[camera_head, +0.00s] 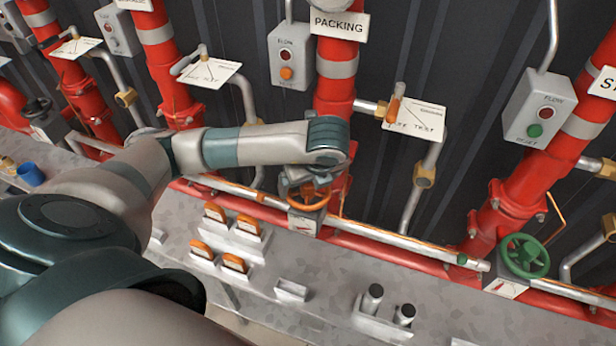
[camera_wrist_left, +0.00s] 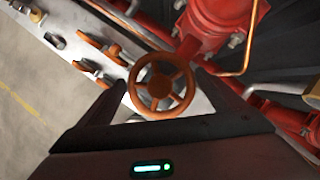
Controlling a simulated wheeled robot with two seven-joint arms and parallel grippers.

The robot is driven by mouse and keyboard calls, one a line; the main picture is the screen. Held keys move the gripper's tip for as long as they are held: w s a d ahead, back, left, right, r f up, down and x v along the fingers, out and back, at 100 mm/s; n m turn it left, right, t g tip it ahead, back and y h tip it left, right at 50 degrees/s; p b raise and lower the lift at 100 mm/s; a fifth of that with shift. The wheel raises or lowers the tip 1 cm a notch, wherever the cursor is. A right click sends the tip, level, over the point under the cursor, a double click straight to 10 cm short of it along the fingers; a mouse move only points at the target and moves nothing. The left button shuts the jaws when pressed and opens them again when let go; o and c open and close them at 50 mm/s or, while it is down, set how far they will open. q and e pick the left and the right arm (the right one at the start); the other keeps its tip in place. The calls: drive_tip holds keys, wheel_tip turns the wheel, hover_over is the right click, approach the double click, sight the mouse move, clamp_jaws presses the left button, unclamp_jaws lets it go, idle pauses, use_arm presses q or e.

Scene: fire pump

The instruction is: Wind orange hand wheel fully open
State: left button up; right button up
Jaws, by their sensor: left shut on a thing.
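The orange hand wheel (camera_head: 308,198) sits on a valve at the foot of the red pipe marked PACKING. In the left wrist view the wheel (camera_wrist_left: 161,86) faces the camera, its rim and spokes in plain sight. My left gripper (camera_wrist_left: 162,88) has one finger on each side of the wheel and is shut on its rim. In the head view the left gripper (camera_head: 303,180) is above the wheel, partly hidden by my wrist. A small dial plate (camera_head: 304,222) shows below the wheel. My right gripper is not in view.
A green hand wheel (camera_head: 524,256) is on the valve to the right. Several orange-handled pieces (camera_head: 214,212) stand in holders on the grey bench (camera_head: 330,270), with two dark cylinders (camera_head: 372,297) in a rack. FLOW boxes, pipes and tags line the dark wall.

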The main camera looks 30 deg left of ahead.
use_arm(q)
drive_tip(key=shift+r+n+g+y+p, duration=0.2)
drive_tip(key=shift+n+g+p, duration=0.1)
drive_tip(key=shift+n+p, duration=0.85)
drive_tip(key=shift+r+n+g+y+p, duration=0.1)
drive_tip(key=shift+n+g+y+p, duration=0.15)
drive_tip(key=shift+n+p, duration=0.9)
drive_tip(key=g+p, duration=0.1)
drive_tip(key=p, duration=0.2)
drive_tip(key=shift+n, duration=0.4)
drive_tip(key=shift+f+n+p, duration=0.2)
drive_tip(key=shift+n+p, duration=0.15)
drive_tip(key=shift+n, duration=0.15)
drive_tip(key=o, duration=0.9)
drive_tip(key=shift+o, duration=0.2)
